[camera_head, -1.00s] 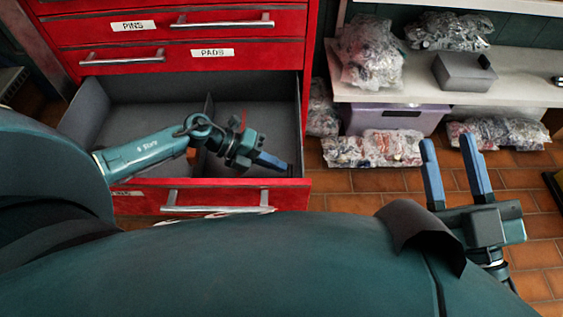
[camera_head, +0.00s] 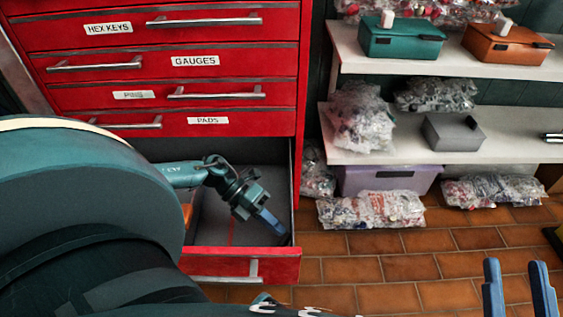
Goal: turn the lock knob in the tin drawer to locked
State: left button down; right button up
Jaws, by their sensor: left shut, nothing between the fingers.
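An open red drawer (camera_head: 215,264) stands pulled out at the bottom of the red cabinet, with a grey inside. Its front label is hidden, so I cannot tell whether it is the tin drawer. No lock knob can be made out. My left gripper (camera_head: 281,232) is shut and empty, its blue fingers pointing down and right over the drawer's right front corner. Touching cannot be told. My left arm hides the drawer's left part. My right gripper (camera_head: 519,288) is open at the bottom right, over the floor, apart from the cabinet.
Shut drawers labelled hex keys, gauges, pins and pads (camera_head: 208,120) are above. Right shelves hold a teal box (camera_head: 400,44), an orange box (camera_head: 505,48), a grey box (camera_head: 452,135) and filled bags (camera_head: 360,119). A purple bin (camera_head: 385,180) stands below. Tiled floor (camera_head: 400,265) is clear.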

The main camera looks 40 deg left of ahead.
pick_arm(q)
jog(key=shift+w+d, duration=0.1)
jog(key=shift+w, duration=0.05)
pick_arm(e)
jog(key=shift+f, duration=0.3)
jog(key=shift+s, duration=0.1)
pick_arm(q)
jog(key=p+v, duration=0.3)
jog(key=v, duration=1)
pick_arm(e)
jog(key=shift+s+d+f+m+g+h, duration=0.15)
jog(key=shift+f+m+g+h, duration=0.3)
jog(key=shift+h, duration=0.35)
jog(key=shift+f, duration=0.1)
